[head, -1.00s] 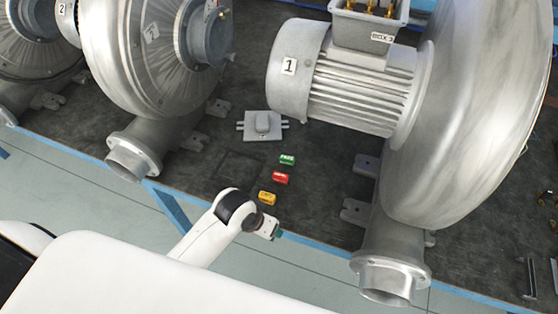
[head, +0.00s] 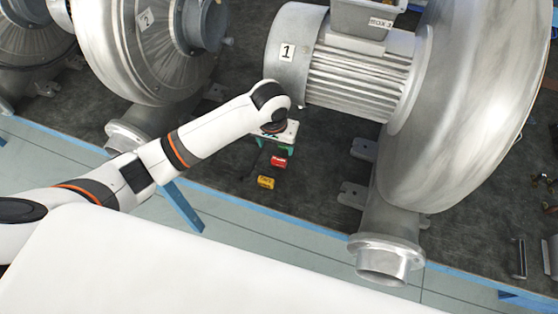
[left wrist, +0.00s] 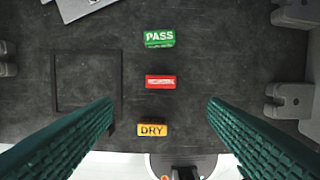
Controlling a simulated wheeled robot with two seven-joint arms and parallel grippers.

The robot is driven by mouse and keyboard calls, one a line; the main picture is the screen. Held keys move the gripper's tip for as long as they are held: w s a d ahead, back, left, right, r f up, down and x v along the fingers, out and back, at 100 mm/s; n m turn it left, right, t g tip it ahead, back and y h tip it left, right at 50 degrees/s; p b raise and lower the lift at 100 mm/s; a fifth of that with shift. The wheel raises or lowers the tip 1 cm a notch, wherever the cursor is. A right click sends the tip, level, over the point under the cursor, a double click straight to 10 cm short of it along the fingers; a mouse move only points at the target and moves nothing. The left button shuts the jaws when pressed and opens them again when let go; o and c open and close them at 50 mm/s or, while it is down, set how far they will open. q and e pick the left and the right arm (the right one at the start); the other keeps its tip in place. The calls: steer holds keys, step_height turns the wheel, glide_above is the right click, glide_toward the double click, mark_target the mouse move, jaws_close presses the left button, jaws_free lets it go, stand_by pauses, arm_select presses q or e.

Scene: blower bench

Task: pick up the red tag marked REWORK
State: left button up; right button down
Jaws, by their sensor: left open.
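The red tag (head: 279,161) lies flat on the dark bench mat. It also shows in the left wrist view (left wrist: 160,82), between a green PASS tag (left wrist: 159,38) and a yellow DRY tag (left wrist: 152,130). Its white lettering is too small to read surely. My left gripper (head: 268,147) is above the mat, just up and left of the red tag in the head view, and hides the green tag there. In the left wrist view my left gripper (left wrist: 160,110) is open and empty, its green fingers wide apart on either side of the tags. My right gripper is not in view.
The yellow tag (head: 266,182) lies nearest the bench's blue front edge. A motor marked 1 (head: 288,52) and its large blower (head: 470,110) stand to the right. Another blower (head: 140,60) stands left. A square outline (left wrist: 88,80) marks bare mat left of the tags.

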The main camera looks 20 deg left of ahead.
mark_target(279, 160)
arm_select(q)
steer(key=f, duration=0.3)
steer(key=w+f, duration=0.1)
steer(key=f, duration=0.3)
steer(key=w+f+p, duration=0.1)
steer(key=f, duration=0.3)
steer(key=shift+c, duration=0.6)
steer(key=c, duration=0.9)
steer(key=shift+c, duration=0.2)
steer(key=shift+r, duration=0.15)
